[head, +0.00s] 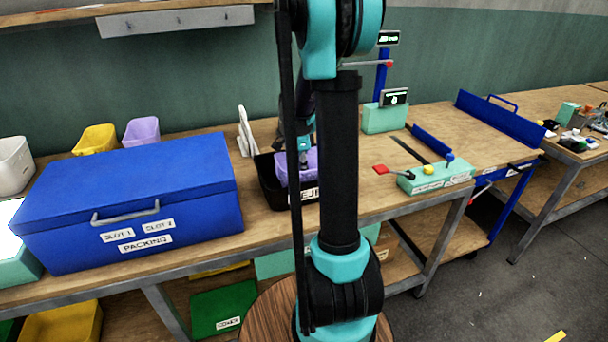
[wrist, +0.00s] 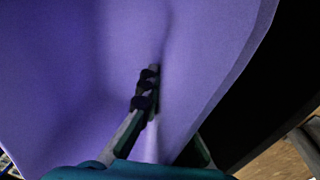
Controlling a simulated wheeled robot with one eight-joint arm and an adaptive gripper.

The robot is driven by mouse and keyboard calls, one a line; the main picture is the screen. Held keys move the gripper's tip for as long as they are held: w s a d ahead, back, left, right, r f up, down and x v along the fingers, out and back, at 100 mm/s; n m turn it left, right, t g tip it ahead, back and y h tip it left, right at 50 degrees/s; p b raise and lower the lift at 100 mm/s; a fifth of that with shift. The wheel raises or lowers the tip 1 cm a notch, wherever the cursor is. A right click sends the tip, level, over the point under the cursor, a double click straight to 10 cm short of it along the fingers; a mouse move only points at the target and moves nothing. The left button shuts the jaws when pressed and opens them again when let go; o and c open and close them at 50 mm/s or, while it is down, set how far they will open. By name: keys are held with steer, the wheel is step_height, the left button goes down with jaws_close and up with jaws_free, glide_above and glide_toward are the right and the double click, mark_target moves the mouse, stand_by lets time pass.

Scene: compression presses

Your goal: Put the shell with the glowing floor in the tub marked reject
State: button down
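A purple shell (head: 281,168) sits in or just over a black tub (head: 266,186) in the head view, partly hidden behind my arm. My gripper (head: 304,147) reaches down to the shell there. In the wrist view the purple shell (wrist: 80,70) fills most of the picture. My gripper (wrist: 153,88) has one finger in front of the shell's wall and the other partly hidden behind it, so it looks shut on the wall. I cannot see a glow, or whether the shell touches the tub's bottom.
A blue packing box (head: 130,190) with a handle stands left of the tub. Yellow (head: 95,138), purple (head: 141,131) and white (head: 14,163) shells stand behind or beside it. A teal control block (head: 435,178) with levers is to the right. White upright plates (head: 246,132) stand behind the tub.

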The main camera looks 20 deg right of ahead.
steer(key=c, duration=1.7)
jaws_free()
steer(key=shift+f, duration=0.1)
steer(key=r, duration=0.4)
steer(key=w+r, duration=0.1)
steer(key=r, duration=0.3)
steer(key=a+r, duration=0.1)
steer(key=r, duration=0.3)
steer(key=shift+w, duration=0.3)
